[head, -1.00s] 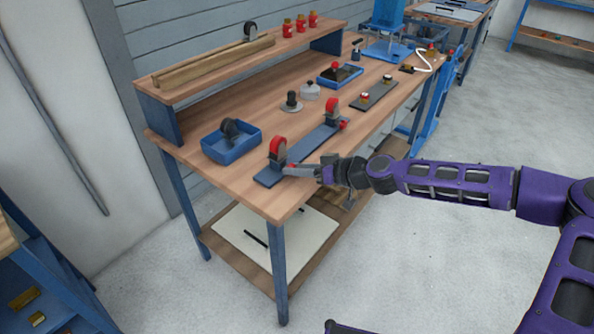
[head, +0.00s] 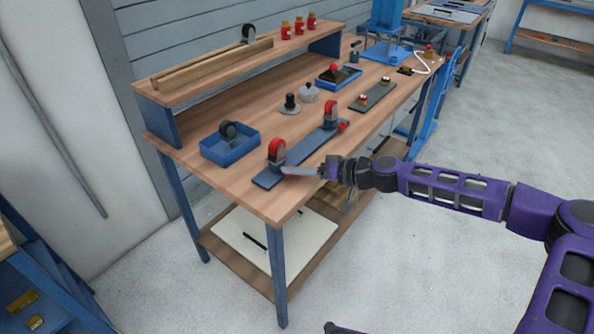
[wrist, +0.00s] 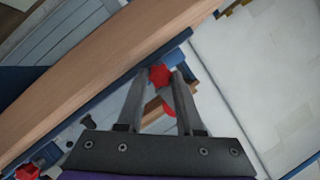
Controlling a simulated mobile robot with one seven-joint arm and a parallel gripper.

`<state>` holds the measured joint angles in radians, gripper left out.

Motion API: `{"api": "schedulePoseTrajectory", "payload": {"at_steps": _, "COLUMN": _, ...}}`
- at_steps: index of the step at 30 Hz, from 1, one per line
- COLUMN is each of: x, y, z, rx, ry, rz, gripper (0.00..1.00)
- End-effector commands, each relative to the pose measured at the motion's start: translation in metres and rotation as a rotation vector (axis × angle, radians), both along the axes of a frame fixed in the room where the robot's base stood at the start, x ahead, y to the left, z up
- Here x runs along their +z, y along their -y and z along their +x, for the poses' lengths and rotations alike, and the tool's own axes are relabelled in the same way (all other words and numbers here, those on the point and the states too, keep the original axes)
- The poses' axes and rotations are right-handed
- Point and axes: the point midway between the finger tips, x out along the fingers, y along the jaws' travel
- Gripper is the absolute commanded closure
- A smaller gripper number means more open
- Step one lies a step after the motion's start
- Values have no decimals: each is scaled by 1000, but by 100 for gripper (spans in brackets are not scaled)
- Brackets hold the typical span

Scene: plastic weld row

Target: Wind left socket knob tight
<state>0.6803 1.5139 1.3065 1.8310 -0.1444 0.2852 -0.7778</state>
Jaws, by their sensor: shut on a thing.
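The left socket (head: 276,151), a red-topped upright holder with a dark middle, stands at the near end of a dark grey-blue bar (head: 265,181) on the bench. My gripper (head: 287,170) is at the base of this socket on its right side. In the wrist view, my gripper (wrist: 160,80) is shut on a red knob (wrist: 160,74) between the fingertips. The knob is hidden behind the fingers in the head view. The right socket (head: 330,109) stands at the bar's far end with its own red knob (head: 343,126).
A blue bin (head: 231,150) holding a dark wheel sits left of the bar. A dark-knobbed round piece (head: 290,104) and a grey lidded pot (head: 309,93) stand behind it. A raised shelf (head: 205,67) runs along the back. The floor to the right is open.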

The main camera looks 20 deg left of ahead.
Motion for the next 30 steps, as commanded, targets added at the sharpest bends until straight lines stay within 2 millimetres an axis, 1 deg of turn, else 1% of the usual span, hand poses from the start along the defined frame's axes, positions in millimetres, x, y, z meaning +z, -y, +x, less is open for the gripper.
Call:
{"api": "schedulePoseTrajectory", "payload": {"at_steps": 5, "x": 0, "y": 0, "z": 0, "rx": 0, "ry": 1, "rz": 0, "gripper": 100}}
{"api": "schedulePoseTrajectory", "payload": {"at_steps": 6, "x": 0, "y": 0, "z": 0, "rx": 0, "ry": 1, "rz": 0, "gripper": 63}}
{"api": "schedulePoseTrajectory", "payload": {"at_steps": 8, "x": 0, "y": 0, "z": 0, "rx": 0, "ry": 1, "rz": -1, "gripper": 52}}
{"api": "schedulePoseTrajectory", "payload": {"at_steps": 9, "x": 0, "y": 0, "z": 0, "rx": 0, "ry": 1, "rz": -1, "gripper": 45}}
{"api": "schedulePoseTrajectory", "payload": {"at_steps": 11, "x": 0, "y": 0, "z": 0, "rx": 0, "ry": 1, "rz": -1, "gripper": 34}}
{"api": "schedulePoseTrajectory", "payload": {"at_steps": 19, "x": 0, "y": 0, "z": 0, "rx": 0, "ry": 8, "rz": -4, "gripper": 34}}
{"api": "schedulePoseTrajectory", "payload": {"at_steps": 22, "x": 0, "y": 0, "z": -1, "rx": 2, "ry": 53, "rz": -23, "gripper": 34}}
{"api": "schedulePoseTrajectory", "payload": {"at_steps": 26, "x": 2, "y": -1, "z": -2, "rx": 3, "ry": 191, "rz": -82, "gripper": 34}}
{"api": "schedulePoseTrajectory", "payload": {"at_steps": 30, "x": 3, "y": -2, "z": -5, "rx": 4, "ry": 399, "rz": -169, "gripper": 34}}
